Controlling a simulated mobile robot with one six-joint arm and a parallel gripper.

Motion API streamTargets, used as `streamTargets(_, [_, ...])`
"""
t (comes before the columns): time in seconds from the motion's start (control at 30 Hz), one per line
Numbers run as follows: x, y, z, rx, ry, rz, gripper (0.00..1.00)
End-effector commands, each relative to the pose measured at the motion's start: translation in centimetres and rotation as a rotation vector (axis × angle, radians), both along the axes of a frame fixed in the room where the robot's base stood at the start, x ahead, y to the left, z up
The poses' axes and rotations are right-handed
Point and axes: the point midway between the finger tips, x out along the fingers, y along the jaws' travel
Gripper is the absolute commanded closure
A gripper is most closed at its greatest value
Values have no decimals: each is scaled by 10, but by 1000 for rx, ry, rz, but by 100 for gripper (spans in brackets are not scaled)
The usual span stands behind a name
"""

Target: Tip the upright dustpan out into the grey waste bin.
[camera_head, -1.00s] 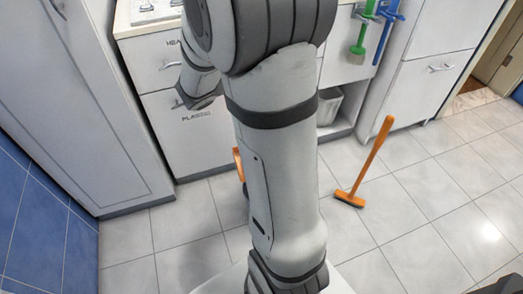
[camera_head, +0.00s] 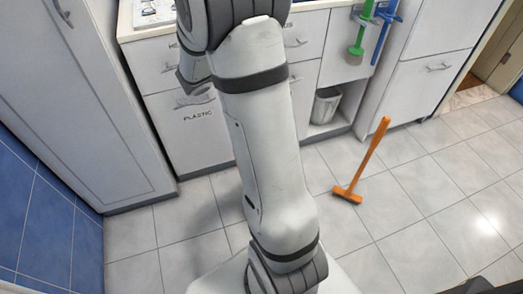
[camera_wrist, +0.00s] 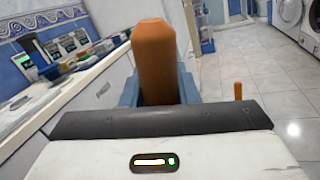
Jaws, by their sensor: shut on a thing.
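The grey waste bin (camera_head: 325,105) stands in an open niche under the cabinets, right of my arm in the head view. In the wrist view, an upright orange handle (camera_wrist: 153,55) is between the blue-grey fingers of my gripper (camera_wrist: 157,92), which is shut on it. I take this to be the dustpan's handle. The pan itself and anything in it are hidden in both views.
An orange long-handled brush (camera_head: 367,160) stands tilted on the tiled floor, right of my arm. Green (camera_head: 362,35) and blue (camera_head: 384,35) tools hang on the cabinet above and right of the bin. Drawers line the back. The floor at right is clear.

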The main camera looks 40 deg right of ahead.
Motion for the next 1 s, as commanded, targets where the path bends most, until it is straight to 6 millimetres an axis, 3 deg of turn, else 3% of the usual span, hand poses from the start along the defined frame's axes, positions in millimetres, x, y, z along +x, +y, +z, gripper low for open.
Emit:
streamTargets(0.8, [74,-24,16,40,130,-1,100])
streamTargets(1.0, [82,-26,15,45,146,-1,100])
